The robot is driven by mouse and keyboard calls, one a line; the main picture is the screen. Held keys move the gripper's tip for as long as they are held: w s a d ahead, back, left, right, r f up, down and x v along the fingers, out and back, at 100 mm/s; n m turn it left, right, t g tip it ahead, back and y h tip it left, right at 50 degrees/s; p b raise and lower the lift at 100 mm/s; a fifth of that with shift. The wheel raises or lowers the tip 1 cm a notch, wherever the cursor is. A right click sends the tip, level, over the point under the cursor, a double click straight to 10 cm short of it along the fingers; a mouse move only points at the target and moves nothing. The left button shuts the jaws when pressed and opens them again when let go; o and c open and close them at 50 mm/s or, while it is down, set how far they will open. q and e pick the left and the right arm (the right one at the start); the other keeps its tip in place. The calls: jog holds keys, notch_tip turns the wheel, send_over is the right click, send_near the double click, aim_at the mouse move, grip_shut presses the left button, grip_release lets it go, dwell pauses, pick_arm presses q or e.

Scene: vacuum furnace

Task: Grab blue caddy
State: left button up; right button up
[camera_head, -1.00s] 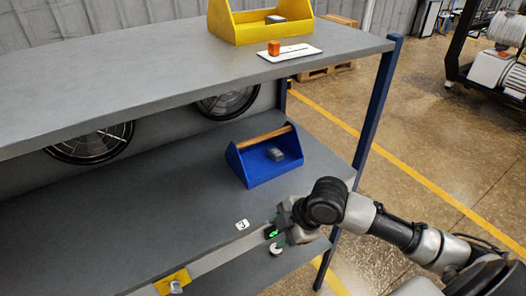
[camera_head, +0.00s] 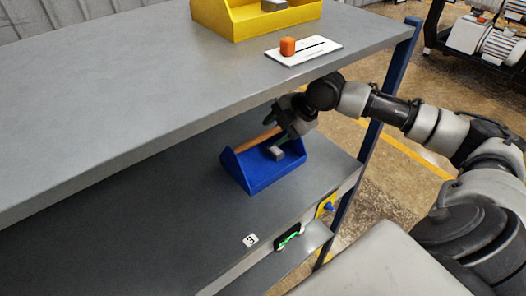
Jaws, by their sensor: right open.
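The blue caddy (camera_head: 260,174) stands upright on the middle shelf, with a wooden handle bar (camera_head: 258,140) across its top and a small grey block (camera_head: 275,153) inside. My right gripper (camera_head: 279,125) is at the right end of the handle bar, its dark fingers pointing left and down. It is open. Whether the bar lies between the fingers or they touch it, I cannot tell; the hand hides that end of the bar. My left gripper is not in view.
The upper shelf (camera_head: 150,110) overhangs the caddy closely. On it stand a yellow caddy (camera_head: 262,22) and a white plate (camera_head: 304,52) with an orange cube (camera_head: 288,46). A blue post (camera_head: 388,85) rises at the right. The middle shelf (camera_head: 160,235) is clear left of the caddy.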

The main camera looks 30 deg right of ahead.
aim_at(266, 136)
jog(key=x, duration=0.2)
jog(key=p+x, duration=0.1)
jog(key=x, duration=0.1)
jog(key=w+p+x, duration=0.1)
jog(key=x, duration=0.1)
jog(key=shift+d+r, duration=0.1)
jog(key=shift+d, duration=0.3)
jog(key=shift+w, duration=0.15)
jog(key=shift+f, duration=0.2)
jog(key=shift+c, duration=0.9)
grip_shut()
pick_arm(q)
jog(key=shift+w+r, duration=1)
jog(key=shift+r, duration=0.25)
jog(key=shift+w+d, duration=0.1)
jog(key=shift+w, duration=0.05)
pick_arm(e)
jog(key=shift+f, duration=0.1)
